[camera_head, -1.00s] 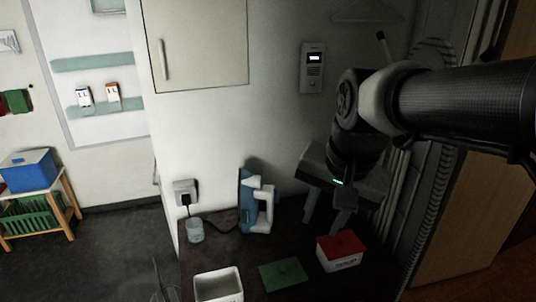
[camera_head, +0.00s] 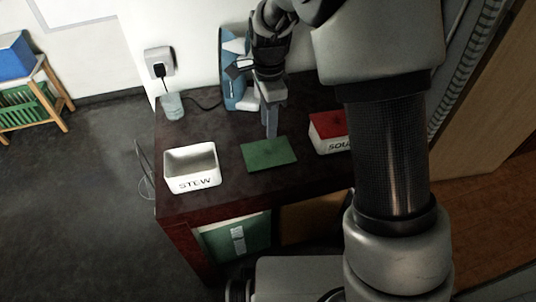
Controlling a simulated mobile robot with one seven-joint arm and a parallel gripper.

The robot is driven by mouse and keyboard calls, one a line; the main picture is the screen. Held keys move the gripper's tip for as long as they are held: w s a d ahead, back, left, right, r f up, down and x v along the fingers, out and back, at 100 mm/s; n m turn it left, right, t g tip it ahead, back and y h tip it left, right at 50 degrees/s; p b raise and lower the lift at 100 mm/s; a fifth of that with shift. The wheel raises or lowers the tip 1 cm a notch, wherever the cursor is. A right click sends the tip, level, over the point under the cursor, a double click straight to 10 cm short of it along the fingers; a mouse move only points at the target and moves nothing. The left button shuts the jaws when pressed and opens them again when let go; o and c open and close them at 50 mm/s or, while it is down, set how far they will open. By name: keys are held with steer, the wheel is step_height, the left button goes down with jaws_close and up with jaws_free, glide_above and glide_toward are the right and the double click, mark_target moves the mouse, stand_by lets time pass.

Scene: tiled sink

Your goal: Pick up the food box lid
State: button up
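A flat green lid (camera_head: 270,156) lies on the dark brown counter, right of an open white box (camera_head: 192,168) marked STEW. A second white box (camera_head: 328,142) has a red lid (camera_head: 329,124) on it; my arm partly covers this box and lid. My gripper (camera_head: 271,133) points down at the far edge of the green lid. Its fingers appear in line with each other, so I see no clear gap between them. I cannot tell whether they touch the lid. The green lid lies flat on the counter.
A blue-and-white iron (camera_head: 234,88) stands behind my gripper, near the wall. A glass (camera_head: 172,106) stands below the wall socket (camera_head: 159,63). The counter (camera_head: 228,196) is clear in front of the green lid. My arm covers the right side.

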mark_target(268, 147)
steer(key=f+b, duration=0.1)
steer(key=f, duration=0.2)
steer(key=f+b, duration=0.1)
steer(key=f, duration=0.2)
steer(key=f+b, duration=0.1)
steer(key=f, duration=0.2)
steer(key=shift+w+a+f, duration=0.1)
steer(key=shift+w+f, duration=0.15)
steer(key=shift+w, duration=0.05)
steer(key=shift+r, duration=0.1)
jaws_close()
